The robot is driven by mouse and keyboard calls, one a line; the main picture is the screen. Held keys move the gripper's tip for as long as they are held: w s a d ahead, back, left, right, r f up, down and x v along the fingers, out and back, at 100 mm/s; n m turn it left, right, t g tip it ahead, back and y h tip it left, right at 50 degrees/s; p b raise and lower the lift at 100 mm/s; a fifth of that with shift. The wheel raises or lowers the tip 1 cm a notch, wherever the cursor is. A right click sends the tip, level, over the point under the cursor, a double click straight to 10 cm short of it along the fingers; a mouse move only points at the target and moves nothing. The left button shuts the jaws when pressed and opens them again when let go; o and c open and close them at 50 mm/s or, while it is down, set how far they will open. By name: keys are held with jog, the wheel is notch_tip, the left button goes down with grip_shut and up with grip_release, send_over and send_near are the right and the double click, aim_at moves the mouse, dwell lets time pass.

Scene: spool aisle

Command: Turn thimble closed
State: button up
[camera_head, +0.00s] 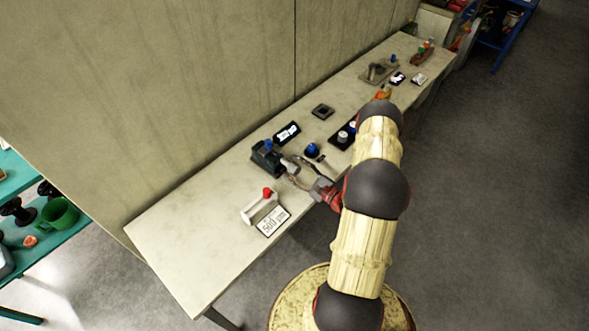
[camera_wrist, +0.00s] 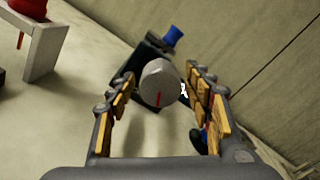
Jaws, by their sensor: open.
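The thimble (camera_wrist: 160,84) is a grey round knob with a red mark on its face. In the wrist view it faces me, at the front of a dark block (camera_wrist: 150,55) with a blue knob (camera_wrist: 172,36) on top. In the head view the dark block (camera_head: 266,157) stands on the bench and the thimble (camera_head: 289,164) sticks out to its right. My gripper (camera_wrist: 160,92) is open, with one finger on each side of the thimble. Gaps show between fingers and thimble in the wrist view. My gripper in the head view (camera_head: 296,172) is small and partly merges with the thimble.
A white bracket with a red knob (camera_head: 267,192) and a "500 µm" card (camera_head: 273,222) sit in front on the bench (camera_head: 190,230). A display card (camera_head: 287,133), a small blue-topped piece (camera_head: 312,150) and a black tray (camera_head: 341,136) lie behind. The bench's near left end is clear.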

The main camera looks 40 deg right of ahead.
jog(key=s, duration=0.8)
jog(key=s+d, duration=0.1)
jog(key=s, duration=0.3)
dwell(0.6)
